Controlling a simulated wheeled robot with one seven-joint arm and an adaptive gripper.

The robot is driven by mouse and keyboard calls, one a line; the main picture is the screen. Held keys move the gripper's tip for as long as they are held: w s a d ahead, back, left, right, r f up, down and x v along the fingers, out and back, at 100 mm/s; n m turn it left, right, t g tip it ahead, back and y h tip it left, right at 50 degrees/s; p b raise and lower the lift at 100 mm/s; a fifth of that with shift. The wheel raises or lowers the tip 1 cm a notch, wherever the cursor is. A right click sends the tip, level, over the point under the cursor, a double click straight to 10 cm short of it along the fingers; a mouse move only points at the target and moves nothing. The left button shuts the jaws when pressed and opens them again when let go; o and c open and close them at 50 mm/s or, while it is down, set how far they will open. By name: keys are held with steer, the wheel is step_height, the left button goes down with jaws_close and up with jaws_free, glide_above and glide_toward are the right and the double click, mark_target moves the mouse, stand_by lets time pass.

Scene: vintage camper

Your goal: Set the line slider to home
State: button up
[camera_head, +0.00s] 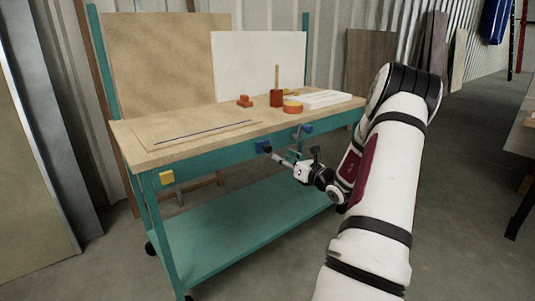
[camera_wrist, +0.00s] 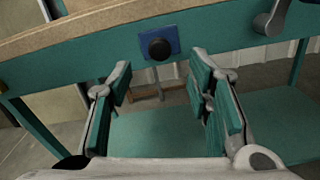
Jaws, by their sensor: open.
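The bench's teal front rail carries a blue plate (camera_wrist: 175,38) with a round black knob (camera_wrist: 158,47), also seen in the head view as a blue plate (camera_head: 260,146). I cannot tell whether this is the line slider. A flat wooden panel with a long dark slot (camera_head: 205,133) lies on the bench top; no separate slider handle can be made out on it. My gripper (camera_head: 284,157) is in front of the rail. In the wrist view my gripper (camera_wrist: 161,72) is open and empty, its fingers spread below and either side of the knob, apart from it.
A grey lever (camera_wrist: 268,22) sits on the rail to the right of the knob. A yellow block (camera_head: 166,177) is on the rail's left. The bench top (camera_head: 175,122) bears an orange block (camera_head: 245,101), a red-brown holder (camera_head: 276,98), an orange roll (camera_head: 293,107) and a white slab (camera_head: 325,98).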

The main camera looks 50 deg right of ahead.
mark_target(270, 149)
steer(key=b+x, duration=0.2)
steer(key=x, duration=0.7)
steer(key=shift+c, duration=0.2)
steer(key=shift+a, duration=0.1)
jaws_close()
